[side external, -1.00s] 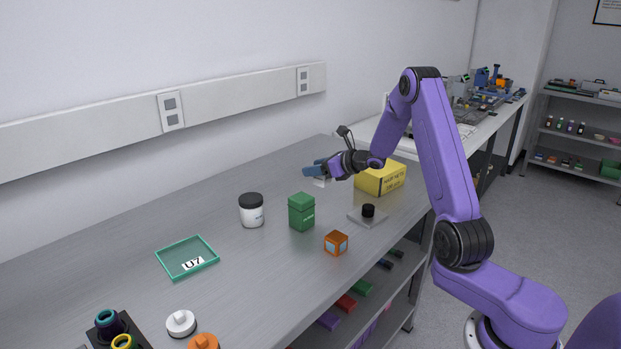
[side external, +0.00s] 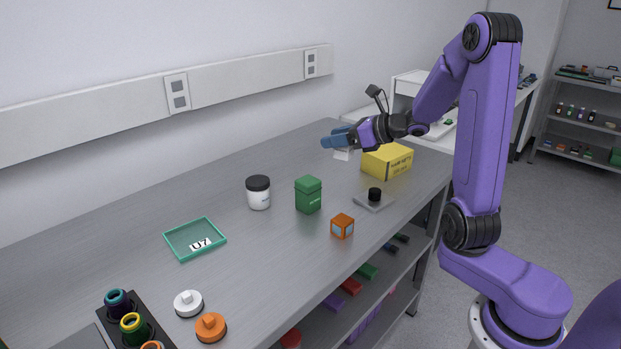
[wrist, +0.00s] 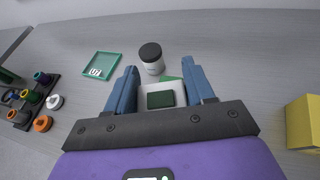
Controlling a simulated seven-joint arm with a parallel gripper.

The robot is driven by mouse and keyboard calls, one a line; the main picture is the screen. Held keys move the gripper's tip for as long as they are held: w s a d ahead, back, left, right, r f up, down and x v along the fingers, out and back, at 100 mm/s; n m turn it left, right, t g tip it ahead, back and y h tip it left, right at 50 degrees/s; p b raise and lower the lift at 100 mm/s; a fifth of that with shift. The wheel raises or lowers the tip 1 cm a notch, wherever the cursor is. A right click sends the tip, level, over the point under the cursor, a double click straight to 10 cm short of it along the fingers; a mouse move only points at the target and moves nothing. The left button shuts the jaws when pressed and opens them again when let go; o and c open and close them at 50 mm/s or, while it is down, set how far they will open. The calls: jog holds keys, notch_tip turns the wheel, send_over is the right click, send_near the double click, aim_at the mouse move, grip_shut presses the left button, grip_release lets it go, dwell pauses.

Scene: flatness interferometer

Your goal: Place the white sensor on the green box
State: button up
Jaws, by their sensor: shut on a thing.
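The white sensor (wrist: 178,97), a pale block with a dark green panel, is between the two blue fingers of my gripper (wrist: 163,88) in the wrist view. In the side view it shows as a small white piece (side external: 343,155) under the blue fingertips of my gripper (side external: 338,139). My gripper is shut on it and holds it above the table. The green box (side external: 308,197), upright with a lid-like top, stands on the table in front of and below my gripper. In the wrist view the sensor and fingers hide most of it.
A white jar with a black lid (side external: 258,195) stands left of the green box. Nearby are an orange cube (side external: 342,226), a grey plate with a black knob (side external: 374,199) and a yellow box (side external: 388,161).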

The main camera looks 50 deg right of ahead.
jog(key=s+a+r+n+y, duration=0.1)
jog(key=s+a+r, duration=0.3)
send_over(301, 179)
jog(key=s, duration=0.1)
jog(key=shift+g+y, duration=0.3)
notch_tip(301, 179, down, 9)
jog(key=shift+a+r, duration=0.1)
jog(key=shift+w+f+n, duration=0.3)
jog(key=shift+w+f, duration=0.15)
jog(key=shift+f, duration=1.7)
jog(key=shift+f, duration=0.15)
jog(key=o, duration=1.3)
